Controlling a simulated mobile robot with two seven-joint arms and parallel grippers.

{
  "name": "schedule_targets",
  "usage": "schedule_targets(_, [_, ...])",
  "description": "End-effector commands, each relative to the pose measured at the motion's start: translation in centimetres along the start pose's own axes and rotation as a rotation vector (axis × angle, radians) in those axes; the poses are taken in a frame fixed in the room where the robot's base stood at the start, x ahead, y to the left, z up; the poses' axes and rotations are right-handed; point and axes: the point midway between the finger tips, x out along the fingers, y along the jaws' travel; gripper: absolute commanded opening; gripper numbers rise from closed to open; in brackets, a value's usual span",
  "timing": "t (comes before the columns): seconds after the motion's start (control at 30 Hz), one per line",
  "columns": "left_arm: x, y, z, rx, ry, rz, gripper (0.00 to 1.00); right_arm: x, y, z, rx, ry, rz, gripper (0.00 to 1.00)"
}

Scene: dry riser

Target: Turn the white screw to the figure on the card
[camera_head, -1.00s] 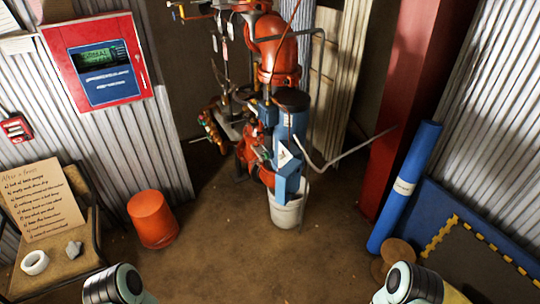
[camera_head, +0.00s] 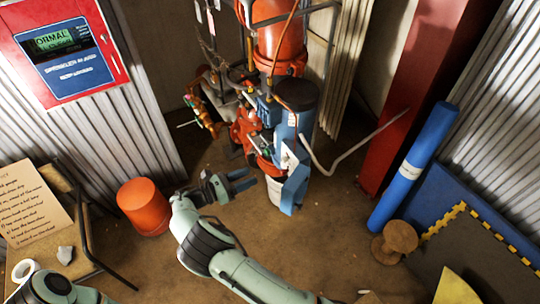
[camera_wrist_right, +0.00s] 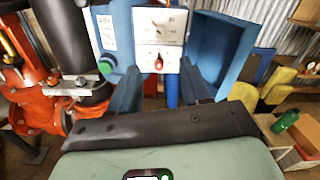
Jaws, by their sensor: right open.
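A handwritten card (camera_head: 30,205) leans on the chair at the left in the head view; its lines are too small to read fully. A blue unit (camera_head: 291,165) stands on the red pipework. In the right wrist view a white panel (camera_wrist_right: 160,50) on it carries a small gauge face (camera_wrist_right: 158,22) and a red pointer or knob (camera_wrist_right: 158,63). I cannot make out a white screw. My right gripper (camera_head: 248,179) is open and empty, just left of the blue unit. In the wrist view its blue fingers (camera_wrist_right: 160,82) point at the panel. My left gripper is out of frame.
An orange bucket (camera_head: 144,205) stands left of my right gripper. A blue roll (camera_head: 405,180) leans at the red column (camera_head: 410,100).

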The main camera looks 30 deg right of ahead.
Motion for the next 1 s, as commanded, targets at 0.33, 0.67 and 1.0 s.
schedule_targets(0.33, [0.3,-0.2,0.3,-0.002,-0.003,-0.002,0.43,3.6,-0.1,0.8,0.003,-0.025,-0.008,0.47])
schedule_targets(0.67, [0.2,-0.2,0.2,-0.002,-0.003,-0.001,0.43,10.3,-0.1,1.0,0.003,-0.023,-0.006,0.47])
schedule_targets(1.0, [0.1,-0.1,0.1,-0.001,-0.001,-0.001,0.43,12.9,-0.1,1.0,0.005,-0.022,-0.003,0.47])
